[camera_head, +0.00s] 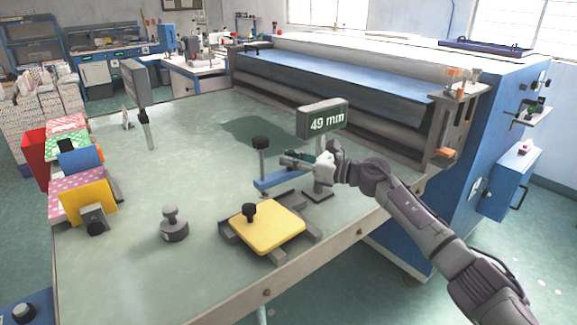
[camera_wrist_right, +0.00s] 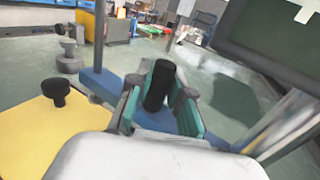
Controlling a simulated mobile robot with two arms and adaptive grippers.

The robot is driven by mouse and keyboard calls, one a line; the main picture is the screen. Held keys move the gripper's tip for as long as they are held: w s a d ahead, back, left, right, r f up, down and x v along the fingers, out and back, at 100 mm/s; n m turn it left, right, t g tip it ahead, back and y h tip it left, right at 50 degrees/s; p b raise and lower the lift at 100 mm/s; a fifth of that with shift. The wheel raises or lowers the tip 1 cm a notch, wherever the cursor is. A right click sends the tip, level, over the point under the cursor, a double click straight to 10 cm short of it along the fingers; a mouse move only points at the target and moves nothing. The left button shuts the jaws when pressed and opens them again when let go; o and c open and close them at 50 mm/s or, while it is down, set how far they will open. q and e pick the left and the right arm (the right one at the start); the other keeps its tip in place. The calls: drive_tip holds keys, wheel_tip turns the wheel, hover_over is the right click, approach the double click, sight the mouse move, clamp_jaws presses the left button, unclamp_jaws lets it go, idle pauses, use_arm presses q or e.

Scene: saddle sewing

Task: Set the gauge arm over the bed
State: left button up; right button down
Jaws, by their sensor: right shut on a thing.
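The gauge arm (camera_head: 278,179) is a blue bar low over the table, with an upright post and black knob (camera_head: 261,143) at its left end. Its right end runs toward the grey stand under the dark 49 mm display (camera_head: 322,118). My right gripper (camera_head: 300,160) is above the bar. In the right wrist view, its teal pads are shut around a black upright handle (camera_wrist_right: 158,85), and the blue bar (camera_wrist_right: 103,82) passes below. A yellow pad (camera_head: 265,229) with a black knob sits on a grey base in front of the bar. My left gripper is not in view.
A grey knobbed weight (camera_head: 174,225) stands left of the yellow pad. Another panel on a post (camera_head: 136,85) stands at the back left. A large blue and white machine (camera_head: 330,78) borders the back. The table's middle is clear.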

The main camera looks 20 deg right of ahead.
drive_tip(key=shift+s+f, duration=0.15)
drive_tip(key=shift+s, duration=0.05)
idle(0.3)
drive_tip(key=c, duration=1.1)
unclamp_jaws()
drive_tip(key=shift+o, duration=0.2)
drive_tip(key=shift+s+d, duration=0.1)
drive_tip(key=shift+d, duration=0.1)
drive_tip(key=v, duration=1.1)
drive_tip(key=shift+s+d, duration=0.25)
